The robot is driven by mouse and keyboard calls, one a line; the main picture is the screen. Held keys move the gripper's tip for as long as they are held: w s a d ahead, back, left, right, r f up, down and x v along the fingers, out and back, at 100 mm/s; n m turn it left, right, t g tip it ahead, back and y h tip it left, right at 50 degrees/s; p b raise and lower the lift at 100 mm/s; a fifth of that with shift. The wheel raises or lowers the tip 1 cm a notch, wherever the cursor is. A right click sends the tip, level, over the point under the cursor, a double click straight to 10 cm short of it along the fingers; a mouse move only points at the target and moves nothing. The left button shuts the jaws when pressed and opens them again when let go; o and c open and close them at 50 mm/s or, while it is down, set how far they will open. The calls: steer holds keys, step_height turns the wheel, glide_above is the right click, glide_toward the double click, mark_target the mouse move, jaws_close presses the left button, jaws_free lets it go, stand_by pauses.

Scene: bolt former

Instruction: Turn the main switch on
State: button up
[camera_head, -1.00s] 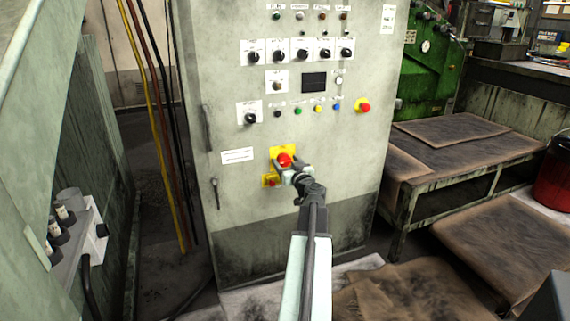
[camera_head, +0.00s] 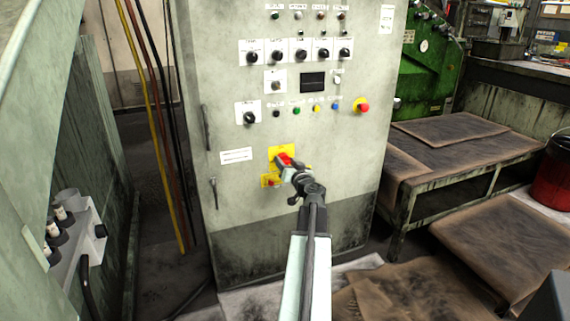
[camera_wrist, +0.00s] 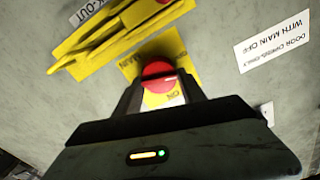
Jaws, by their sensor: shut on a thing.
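The main switch is a red rotary knob (camera_head: 284,159) on a yellow plate (camera_head: 275,151), low on the grey cabinet door. In the wrist view the red knob (camera_wrist: 158,76) sits between my two dark fingers, with "ON" lettering on the yellow plate (camera_wrist: 178,44) beside it. My gripper (camera_head: 286,163) is shut on the knob and looks tilted against the plate. It also shows in the wrist view (camera_wrist: 161,92). Its fingers hide part of the knob in the head view. A white mark shows on the knob.
A yellow lock-out piece (camera_wrist: 105,42) with red lies close to the knob; it shows below left of it in the head view (camera_head: 270,181). Black selectors (camera_head: 302,55) and a red emergency button (camera_head: 362,106) are higher on the cabinet (camera_head: 225,215). A workbench (camera_head: 450,140) stands to the right.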

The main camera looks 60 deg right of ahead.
steer(key=m, duration=0.7)
steer(key=shift+d, duration=0.1)
steer(key=m, duration=0.4)
steer(key=shift+f, duration=0.15)
steer(key=shift+m, duration=1.8)
steer(key=o, duration=1.3)
steer(key=shift+f, duration=0.1)
steer(key=shift+o, duration=0.2)
steer(key=shift+s, duration=0.1)
